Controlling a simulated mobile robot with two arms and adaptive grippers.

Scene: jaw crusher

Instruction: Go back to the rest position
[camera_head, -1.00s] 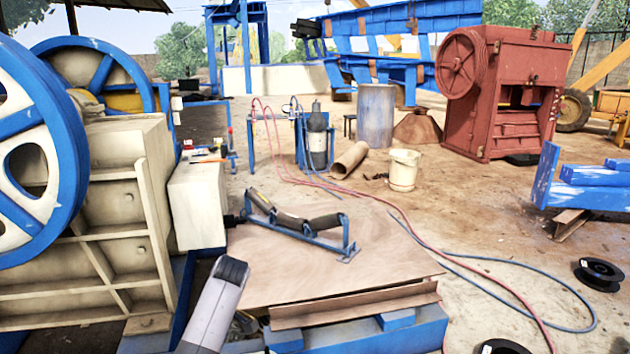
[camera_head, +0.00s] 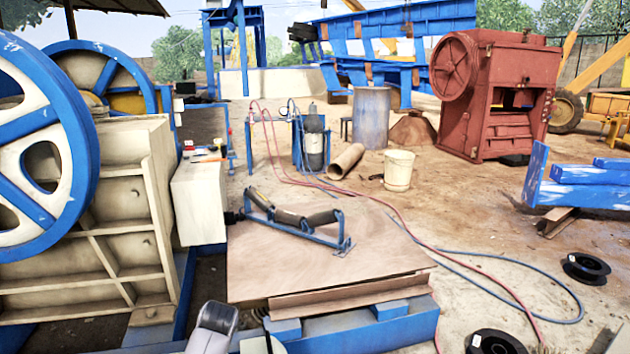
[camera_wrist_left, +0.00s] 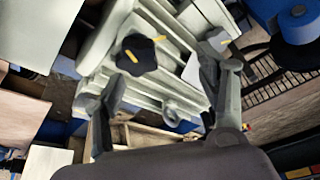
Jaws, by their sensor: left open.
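My left gripper (camera_wrist_left: 162,75) shows in the left wrist view with its two dark fingers spread apart and nothing between them. Behind the fingers is a pale ribbed machine body with a black knob (camera_wrist_left: 138,55) that has a yellow mark. I cannot tell its distance from the fingers. In the head view only a grey link of my arm (camera_head: 213,328) shows at the bottom edge, and the gripper itself is out of that picture. My right gripper is in neither view.
The beige jaw crusher (camera_head: 100,215) with blue wheels stands close at the left. A low wooden platform (camera_head: 350,260) carries a roller on a blue frame (camera_head: 295,220). Hoses (camera_head: 470,265) cross the ground at right. Cable reels (camera_head: 586,268) lie farther right.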

